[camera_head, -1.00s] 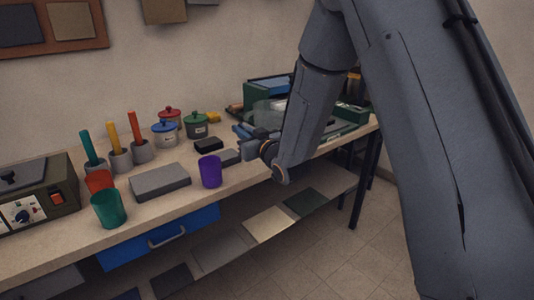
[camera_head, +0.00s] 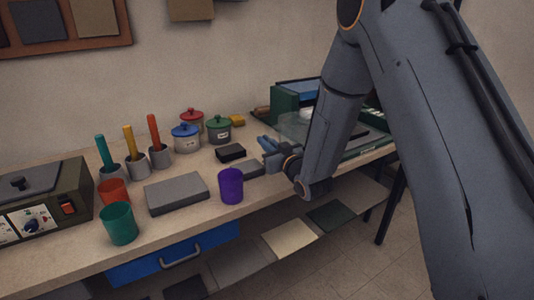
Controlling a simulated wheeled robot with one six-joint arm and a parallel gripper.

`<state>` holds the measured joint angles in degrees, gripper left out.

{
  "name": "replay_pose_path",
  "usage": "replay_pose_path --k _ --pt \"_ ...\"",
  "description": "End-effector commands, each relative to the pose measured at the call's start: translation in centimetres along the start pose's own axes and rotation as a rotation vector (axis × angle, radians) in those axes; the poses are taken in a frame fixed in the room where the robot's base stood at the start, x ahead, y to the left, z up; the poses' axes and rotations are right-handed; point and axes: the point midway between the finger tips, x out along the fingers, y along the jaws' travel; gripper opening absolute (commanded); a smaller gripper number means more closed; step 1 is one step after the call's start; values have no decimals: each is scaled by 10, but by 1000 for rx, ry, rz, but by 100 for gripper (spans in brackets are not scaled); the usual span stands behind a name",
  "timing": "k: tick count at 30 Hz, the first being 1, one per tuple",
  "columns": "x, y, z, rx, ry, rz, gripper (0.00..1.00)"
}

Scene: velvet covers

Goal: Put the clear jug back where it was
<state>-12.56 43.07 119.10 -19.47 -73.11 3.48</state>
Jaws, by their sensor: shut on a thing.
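A faint, see-through shape that looks like the clear jug (camera_head: 292,127) shows toward the back right of the bench, in front of the green box. Its outline is hard to make out. My gripper (camera_head: 268,156) is low over the bench, just right of and behind the purple cup (camera_head: 231,187). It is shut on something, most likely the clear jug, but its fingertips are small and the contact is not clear. My forearm hides part of the bench behind it.
A grey block (camera_head: 177,193), a teal cup (camera_head: 118,224) and a red cup (camera_head: 113,190) stand left. Lidded pots (camera_head: 186,137), a black block (camera_head: 231,152) and handled tools in holders stand behind. A green box (camera_head: 285,105) is at the back. Bare bench shows along the front edge.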

Motion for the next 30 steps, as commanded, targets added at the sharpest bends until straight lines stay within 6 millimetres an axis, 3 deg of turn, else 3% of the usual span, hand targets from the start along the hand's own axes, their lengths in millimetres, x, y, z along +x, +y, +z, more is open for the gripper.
replay_pose_path --k 10,23,27,30 --pt "0 -2 38 1 0 0 0" --pt "0 -2 43 0 1 0 0" --pt "0 -2 43 0 0 0 26" --pt "0 -2 43 0 0 0 26"
